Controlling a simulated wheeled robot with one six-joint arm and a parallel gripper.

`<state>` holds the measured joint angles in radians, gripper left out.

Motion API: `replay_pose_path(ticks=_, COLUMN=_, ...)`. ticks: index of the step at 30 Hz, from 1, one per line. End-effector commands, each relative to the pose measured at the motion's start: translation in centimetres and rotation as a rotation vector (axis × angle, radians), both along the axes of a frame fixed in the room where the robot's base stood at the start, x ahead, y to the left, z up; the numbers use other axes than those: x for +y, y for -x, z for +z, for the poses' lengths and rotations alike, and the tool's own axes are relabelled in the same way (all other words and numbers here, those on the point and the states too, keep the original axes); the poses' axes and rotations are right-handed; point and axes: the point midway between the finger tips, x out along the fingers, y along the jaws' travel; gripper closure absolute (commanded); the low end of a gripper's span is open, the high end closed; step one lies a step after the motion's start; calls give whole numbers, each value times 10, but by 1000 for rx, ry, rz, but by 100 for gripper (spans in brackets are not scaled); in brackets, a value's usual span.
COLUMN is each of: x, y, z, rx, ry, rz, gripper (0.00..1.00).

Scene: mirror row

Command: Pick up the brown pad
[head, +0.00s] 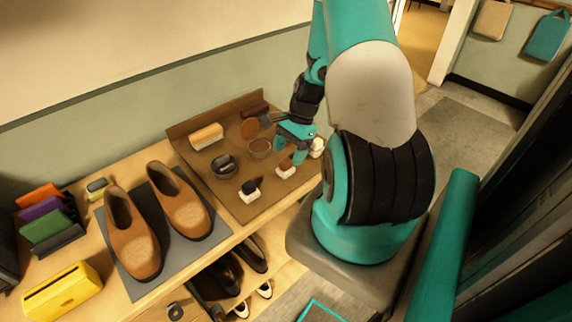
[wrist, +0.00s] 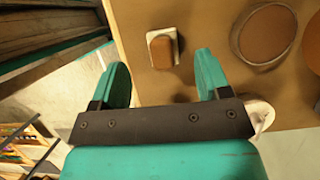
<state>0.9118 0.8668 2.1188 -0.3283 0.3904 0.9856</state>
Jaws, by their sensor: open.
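The brown pad (head: 286,164) is a small brown block on a white base, on the brown work board near its right end. My gripper (head: 290,151) is open and empty, pointing down above the board close to the pad. In the wrist view my gripper (wrist: 161,70) shows both teal fingers spread, with a clear gap between them. No contact with the pad is visible.
A similar black-topped pad (head: 249,189) sits left of the brown one. A round tin of brown polish (head: 260,148) is close by, also in the wrist view (wrist: 266,34). A white-based item (head: 317,147) stands right of my gripper. Tan shoes (head: 180,202) stand on a grey mat.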

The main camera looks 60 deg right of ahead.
Motion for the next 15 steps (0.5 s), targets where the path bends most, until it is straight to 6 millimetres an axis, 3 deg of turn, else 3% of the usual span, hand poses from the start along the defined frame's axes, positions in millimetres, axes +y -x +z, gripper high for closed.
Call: replay_pose_path(ticks=15, x=17, y=-5, z=-48, rx=-1, ry=-1, rz=1, gripper=30)
